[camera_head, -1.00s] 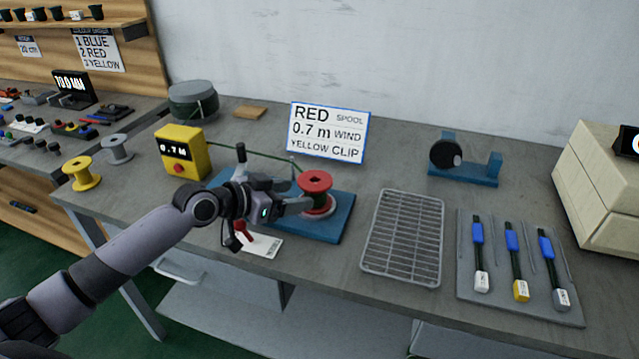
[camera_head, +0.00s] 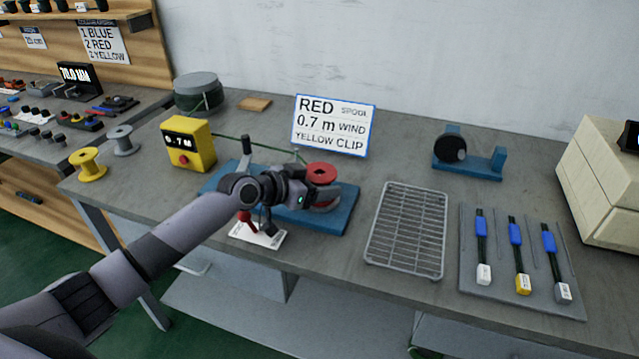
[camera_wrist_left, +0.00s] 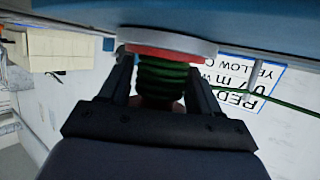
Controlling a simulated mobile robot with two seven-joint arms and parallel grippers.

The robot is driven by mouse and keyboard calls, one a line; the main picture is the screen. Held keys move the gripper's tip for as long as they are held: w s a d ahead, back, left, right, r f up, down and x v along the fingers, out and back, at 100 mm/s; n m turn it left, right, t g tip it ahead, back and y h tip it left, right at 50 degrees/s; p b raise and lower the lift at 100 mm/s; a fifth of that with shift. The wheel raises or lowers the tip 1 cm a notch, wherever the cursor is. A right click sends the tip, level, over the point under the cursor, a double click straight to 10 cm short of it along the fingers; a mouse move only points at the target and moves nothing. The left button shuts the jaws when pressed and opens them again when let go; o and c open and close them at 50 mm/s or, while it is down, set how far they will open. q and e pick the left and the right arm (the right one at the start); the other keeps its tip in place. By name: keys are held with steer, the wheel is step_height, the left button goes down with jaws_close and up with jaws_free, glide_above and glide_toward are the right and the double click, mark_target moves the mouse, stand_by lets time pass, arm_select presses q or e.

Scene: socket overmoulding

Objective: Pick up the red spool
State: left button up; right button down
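The red spool (camera_head: 321,170) stands upright on the blue base plate (camera_head: 341,216) in the head view, partly hidden by my left gripper (camera_head: 314,190). In the left wrist view, which is upside down, green wire is wound on the red spool (camera_wrist_left: 165,55). The fingers of my left gripper (camera_wrist_left: 160,75) stand on either side of the winding. They look open, with a narrow gap beside the winding; contact is hard to make out. My right gripper is not in view.
A yellow counter box (camera_head: 188,146) stands left of the plate, with a green wire running to the spool. A sign (camera_head: 334,126) stands behind. A wire rack (camera_head: 408,230) and a tray of cables (camera_head: 475,300) lie to the right. Yellow (camera_head: 90,165) and grey (camera_head: 122,140) spools stand left.

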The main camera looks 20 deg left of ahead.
arm_select(q)
steer(key=c, duration=0.8)
